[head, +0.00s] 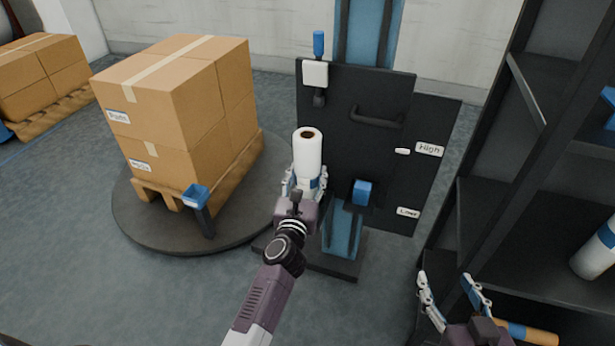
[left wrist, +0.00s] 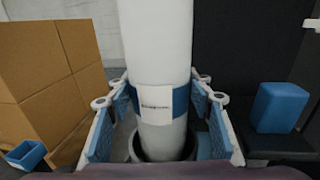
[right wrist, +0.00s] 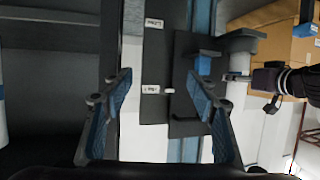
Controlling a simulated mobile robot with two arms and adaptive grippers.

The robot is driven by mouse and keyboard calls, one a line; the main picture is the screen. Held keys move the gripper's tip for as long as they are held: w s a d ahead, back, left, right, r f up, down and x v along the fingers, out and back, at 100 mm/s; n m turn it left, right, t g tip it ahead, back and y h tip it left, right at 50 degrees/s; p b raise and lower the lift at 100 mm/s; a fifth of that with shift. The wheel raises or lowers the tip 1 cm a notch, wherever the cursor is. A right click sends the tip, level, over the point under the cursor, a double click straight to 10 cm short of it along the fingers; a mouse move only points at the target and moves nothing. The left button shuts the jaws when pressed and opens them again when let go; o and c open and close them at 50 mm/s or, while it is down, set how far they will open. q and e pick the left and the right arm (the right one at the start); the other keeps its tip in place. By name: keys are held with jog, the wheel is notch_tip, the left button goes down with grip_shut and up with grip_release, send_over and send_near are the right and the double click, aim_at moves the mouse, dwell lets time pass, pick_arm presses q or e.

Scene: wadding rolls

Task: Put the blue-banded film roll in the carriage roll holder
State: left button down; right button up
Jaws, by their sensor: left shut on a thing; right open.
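The white blue-banded film roll (head: 308,153) stands upright, its brown core showing at the top. My left gripper (head: 305,183) is shut around its lower part. In the left wrist view, the fingers press on both sides of the roll (left wrist: 158,45) at its blue band and white label. A dark round cup (left wrist: 140,153), apparently the carriage roll holder, surrounds the roll's bottom end; how deep the roll sits is hidden. The carriage's dark panel (head: 350,90) with a handle stands behind. My right gripper (head: 452,284) is open and empty at the lower right, near the shelf.
Stacked cartons (head: 185,105) stand on a pallet on the round turntable (head: 150,235) at left. A dark shelf rack (head: 490,190) at right holds another white roll (head: 595,258). An orange tube (head: 530,333) lies by my right gripper. A blue block (head: 362,191) sits right of the roll.

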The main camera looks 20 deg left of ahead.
pick_arm(q)
jog(key=shift+r, duration=0.15)
pick_arm(e)
jog(key=shift+w+a+r, duration=0.1)
jog(key=shift+w+r, duration=0.05)
jog(key=shift+r, duration=0.2)
jog(key=shift+w+r+t, duration=0.1)
jog(key=shift+r+t, duration=0.1)
jog(key=shift+t, duration=0.1)
pick_arm(q)
jog(key=c, duration=1)
grip_release()
jog(key=shift+f, duration=0.2)
jog(key=shift+o, duration=0.2)
pick_arm(e)
jog(key=shift+r, duration=0.15)
